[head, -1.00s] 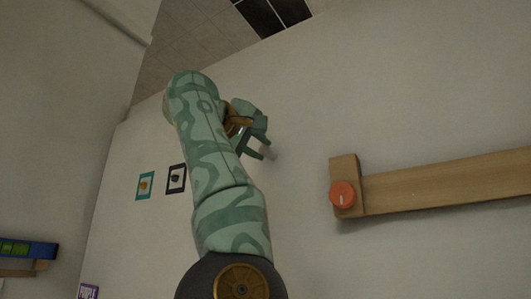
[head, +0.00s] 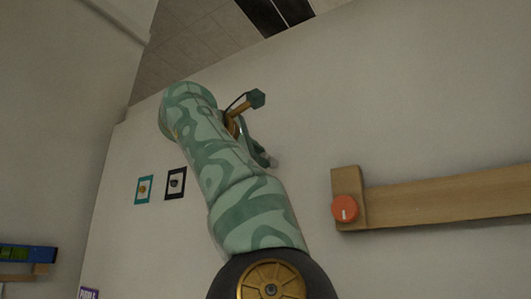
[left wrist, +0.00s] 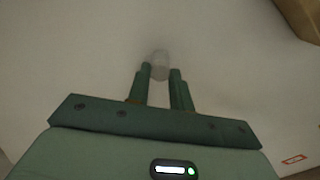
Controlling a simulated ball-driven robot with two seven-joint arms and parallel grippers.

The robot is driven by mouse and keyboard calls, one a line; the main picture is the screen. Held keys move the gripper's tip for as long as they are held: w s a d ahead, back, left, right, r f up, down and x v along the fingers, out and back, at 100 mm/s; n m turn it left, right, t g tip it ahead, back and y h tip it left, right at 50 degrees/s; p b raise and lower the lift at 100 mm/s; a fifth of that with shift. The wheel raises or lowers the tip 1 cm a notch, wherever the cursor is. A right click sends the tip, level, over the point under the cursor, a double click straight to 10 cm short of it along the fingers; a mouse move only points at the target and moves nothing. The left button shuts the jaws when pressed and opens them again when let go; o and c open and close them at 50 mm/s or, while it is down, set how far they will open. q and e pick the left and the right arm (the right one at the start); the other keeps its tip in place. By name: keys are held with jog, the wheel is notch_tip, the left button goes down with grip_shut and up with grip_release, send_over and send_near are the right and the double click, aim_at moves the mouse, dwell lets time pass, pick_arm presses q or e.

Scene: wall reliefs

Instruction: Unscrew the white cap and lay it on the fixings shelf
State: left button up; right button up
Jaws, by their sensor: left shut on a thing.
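The white cap (left wrist: 160,62) is a small pale cylinder at the fingertips of my left gripper (left wrist: 160,71) in the left wrist view. The two green fingers are shut on it, one on each side, close to the pale wall. In the head view the left gripper (head: 266,158) is partly behind my forearm, and only a small pale bit of the cap shows at its tip. Whether the cap still sits on a thread is hidden. I see no label that marks the fixings shelf. My right gripper is not in view.
A wooden board (head: 440,203) with an orange knob (head: 345,208) juts along the wall at right. Two small framed pictures, one teal (head: 144,189) and one black (head: 175,183), hang at left. A blue item (head: 28,253) rests on a wooden ledge at lower left.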

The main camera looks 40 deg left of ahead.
pick_arm(q)
jog(key=shift+r+n+p, duration=0.2)
jog(key=shift+n+p, duration=0.45)
jog(key=shift+n, duration=0.25)
jog(key=shift+o, duration=0.2)
jog(key=shift+n+p, duration=0.4)
jog(key=shift+n, duration=0.6)
jog(key=shift+f+n+b, duration=0.25)
jog(key=shift+n+b, duration=0.05)
jog(key=shift+n, duration=0.2)
jog(key=shift+c, duration=0.2)
jog(key=shift+n, duration=0.3)
